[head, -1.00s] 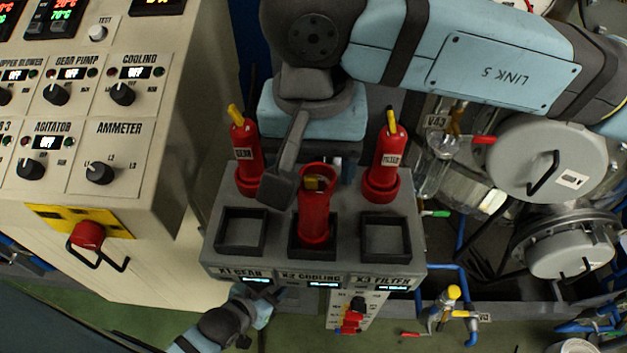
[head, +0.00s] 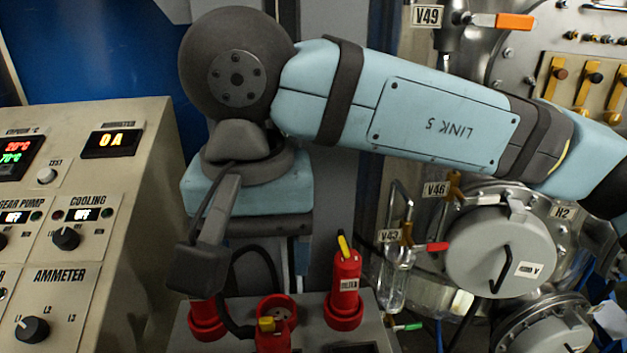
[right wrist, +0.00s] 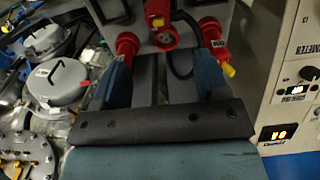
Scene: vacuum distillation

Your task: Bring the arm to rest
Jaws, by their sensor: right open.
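My right gripper (head: 288,262) hangs below its pale-blue wrist, above and behind the red plugs. Its fingers are partly hidden there. In the right wrist view, the two blue fingers of my right gripper (right wrist: 163,76) are apart with nothing held between them. The red FILTER plug (head: 345,283) stands upright in a red socket on the grey plug box (head: 362,338). A middle red plug (head: 271,338) stands in front of an open red socket (head: 279,308). Another red socket (head: 207,322) at left is partly hidden by my dark wrist bracket. My left gripper is out of view.
A control panel (head: 68,290) with knobs stands at the left. Round grey vessel lids (head: 500,250), glassware (head: 395,280) and valves stand at the right, under and beyond my right arm. The blue wall (head: 90,60) behind the panel is open.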

